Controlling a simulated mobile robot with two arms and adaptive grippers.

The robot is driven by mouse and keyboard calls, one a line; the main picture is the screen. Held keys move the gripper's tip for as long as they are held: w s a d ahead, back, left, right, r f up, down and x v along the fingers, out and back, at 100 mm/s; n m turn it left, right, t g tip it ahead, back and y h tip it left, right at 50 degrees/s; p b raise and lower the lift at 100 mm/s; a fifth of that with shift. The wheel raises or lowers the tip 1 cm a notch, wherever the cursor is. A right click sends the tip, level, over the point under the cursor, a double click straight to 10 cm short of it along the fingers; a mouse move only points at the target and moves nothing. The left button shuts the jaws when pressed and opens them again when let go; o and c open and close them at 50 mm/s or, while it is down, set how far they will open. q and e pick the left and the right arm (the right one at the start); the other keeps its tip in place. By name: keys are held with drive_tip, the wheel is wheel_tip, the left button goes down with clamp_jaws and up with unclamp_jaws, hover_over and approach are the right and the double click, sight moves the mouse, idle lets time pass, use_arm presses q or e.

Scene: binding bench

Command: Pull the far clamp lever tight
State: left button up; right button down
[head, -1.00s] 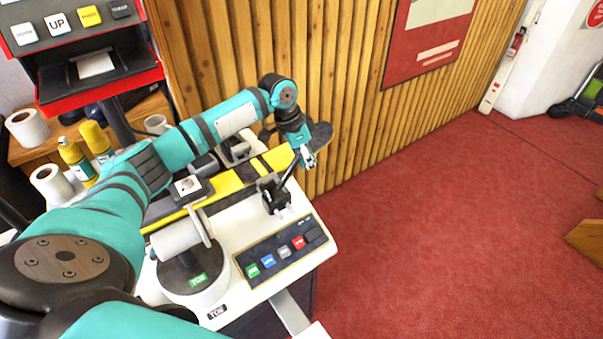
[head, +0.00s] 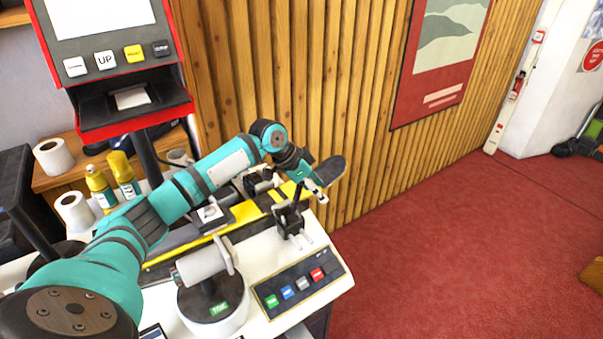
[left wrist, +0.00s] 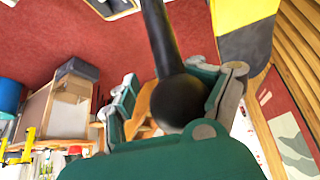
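The far clamp (head: 289,217) is a black block on the white bench, on the right of the head view, with its black lever (head: 297,192) standing up at a tilt. My left gripper (head: 317,193) is close beside the top of the lever. In the left wrist view a dark lever rod ends in a round black knob (left wrist: 182,101). The knob lies between the fingers of my left gripper (left wrist: 172,95), close to the right finger. A gap shows between the knob and the left finger, so the gripper is open. My right gripper is out of view.
A yellow and black ski (head: 245,212) lies along the bench, its dark tip (head: 328,170) just beyond my left gripper. A button panel (head: 302,281) is in front of the clamp. The wood-slat wall (head: 355,130) stands close behind. Red floor (head: 440,240) is clear on the right.

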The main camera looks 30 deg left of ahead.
use_arm(q)
drive_tip(key=p+v, duration=1.4)
drive_tip(key=v, duration=0.6)
drive_tip(key=shift+s+d+f+p, duration=0.15)
drive_tip(key=shift+s+p, duration=0.2)
drive_tip(key=shift+p, duration=0.05)
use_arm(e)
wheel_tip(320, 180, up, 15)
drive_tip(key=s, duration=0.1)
